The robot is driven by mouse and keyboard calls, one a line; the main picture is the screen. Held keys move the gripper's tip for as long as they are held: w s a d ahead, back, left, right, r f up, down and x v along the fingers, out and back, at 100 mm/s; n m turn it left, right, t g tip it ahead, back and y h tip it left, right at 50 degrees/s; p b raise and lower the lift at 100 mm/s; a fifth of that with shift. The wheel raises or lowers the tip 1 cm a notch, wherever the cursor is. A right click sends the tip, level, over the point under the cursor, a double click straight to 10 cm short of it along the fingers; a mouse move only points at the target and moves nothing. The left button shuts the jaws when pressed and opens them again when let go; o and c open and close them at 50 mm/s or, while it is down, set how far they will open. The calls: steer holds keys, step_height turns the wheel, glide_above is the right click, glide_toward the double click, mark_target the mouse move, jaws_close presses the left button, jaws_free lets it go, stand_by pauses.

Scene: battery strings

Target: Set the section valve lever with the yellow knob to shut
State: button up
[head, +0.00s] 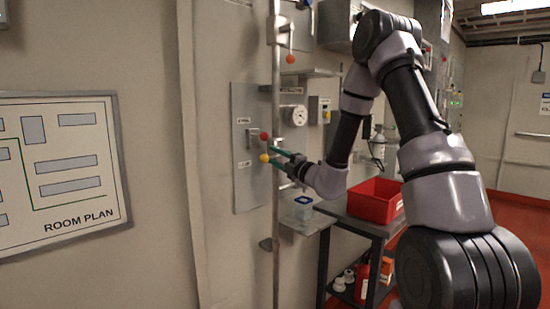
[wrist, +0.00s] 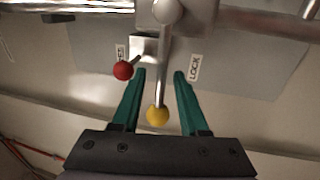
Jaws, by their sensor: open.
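The section valve lever's yellow knob (wrist: 158,115) shows in the wrist view at the end of a thin metal rod that runs up to a round pivot. The yellow knob also shows in the head view (head: 264,157), on the grey wall panel. My gripper (wrist: 158,75) is open, its green fingers on either side of the rod, with the knob between them nearer the palm. I see no clear contact. A red knob (wrist: 123,70) on a short stem sits just outside the left finger. In the head view my gripper (head: 272,156) reaches the panel from the right.
A "LOCK" label (wrist: 194,67) is right of the fingers. A vertical pipe (head: 276,215) runs past the panel (head: 247,190). A small shelf (head: 305,224) with a container, a red bin (head: 375,205) on a cart and a gauge (head: 293,115) stand nearby.

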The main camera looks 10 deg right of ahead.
steer(key=v, duration=1)
steer(key=shift+s+d, duration=0.2)
steer(key=s+a+r+n+g+y, duration=0.6)
steer(key=s+a+n+g, duration=0.4)
steer(key=n, duration=0.5)
steer(key=s+r+n+g+h, duration=0.2)
steer(key=s+n+g+h, duration=0.3)
steer(key=s+n, duration=0.65)
steer(key=s+d+r+n+t+h, duration=0.2)
steer(key=d+n+h, duration=0.3)
steer(key=d+n, duration=0.3)
steer(key=s+d+r+n+t+h, duration=0.2)
steer(key=d+n+h, duration=0.3)
steer(key=d+n, duration=0.3)
steer(key=shift+s+r+t+h, duration=0.4)
steer(key=shift+s+t, duration=0.25)
steer(key=shift+t, duration=0.25)
